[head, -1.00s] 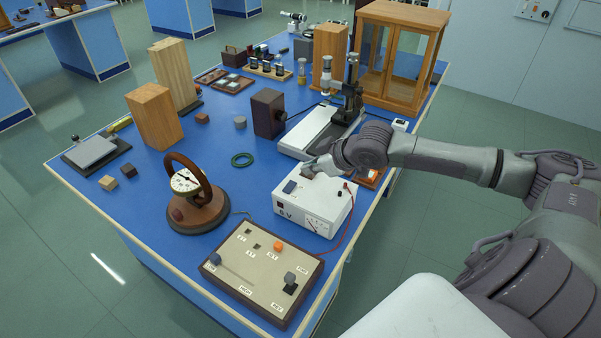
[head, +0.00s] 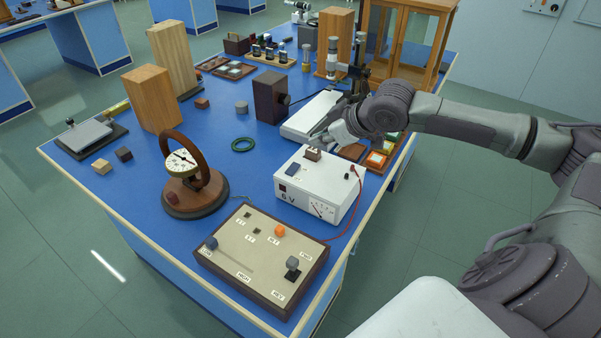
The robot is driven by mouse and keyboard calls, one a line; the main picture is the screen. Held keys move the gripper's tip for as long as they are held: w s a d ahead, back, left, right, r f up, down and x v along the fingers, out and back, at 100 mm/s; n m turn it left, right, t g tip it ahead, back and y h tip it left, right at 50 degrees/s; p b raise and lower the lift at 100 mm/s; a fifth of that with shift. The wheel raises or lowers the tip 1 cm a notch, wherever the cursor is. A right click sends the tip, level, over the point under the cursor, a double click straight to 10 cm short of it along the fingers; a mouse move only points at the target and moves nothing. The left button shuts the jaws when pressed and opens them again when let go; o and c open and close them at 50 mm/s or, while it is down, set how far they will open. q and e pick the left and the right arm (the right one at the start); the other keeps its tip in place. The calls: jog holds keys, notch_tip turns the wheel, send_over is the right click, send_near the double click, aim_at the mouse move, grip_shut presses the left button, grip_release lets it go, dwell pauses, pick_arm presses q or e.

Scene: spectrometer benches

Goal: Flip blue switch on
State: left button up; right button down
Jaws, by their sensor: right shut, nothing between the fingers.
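The white power supply box (head: 345,196), marked 6 V, stands on the blue bench near its right edge. A dark blue switch (head: 292,169) is on its top, toward the left; its on or off position is too small to tell. A brown switch (head: 312,154) sits behind it on the same top. My right gripper (head: 319,140) is shut and empty, just behind and above the box's back edge near the brown switch, apart from the blue switch. My left gripper is out of view.
A control panel (head: 235,268) with a blue slider knob (head: 211,243) and orange knob lies in front. A red wire (head: 352,212) runs from the box. A ring instrument (head: 195,207) stands left; a dark block (head: 268,97) and a microscope stand behind.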

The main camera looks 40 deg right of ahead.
pick_arm(q)
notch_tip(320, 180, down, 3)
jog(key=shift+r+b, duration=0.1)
jog(key=shift+b, duration=0.6)
pick_arm(e)
jog(key=shift+s+d+r, duration=0.1)
jog(key=shift+s, duration=0.05)
jog(key=p, duration=0.1)
send_over(291, 164)
jog(key=s, duration=0.2)
jog(key=f, duration=0.7)
jog(key=shift+s+f, duration=0.15)
jog(key=shift+s, duration=0.05)
jog(key=shift+s+d+f+p, duration=0.1)
jog(key=shift+d+f+p, duration=0.05)
jog(key=shift+f, duration=0.5)
jog(key=shift+d+f+p, duration=0.15)
jog(key=shift+f, duration=0.45)
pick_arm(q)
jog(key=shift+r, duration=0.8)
pick_arm(e)
jog(key=shift+d+f, duration=0.1)
jog(key=shift+f, duration=0.55)
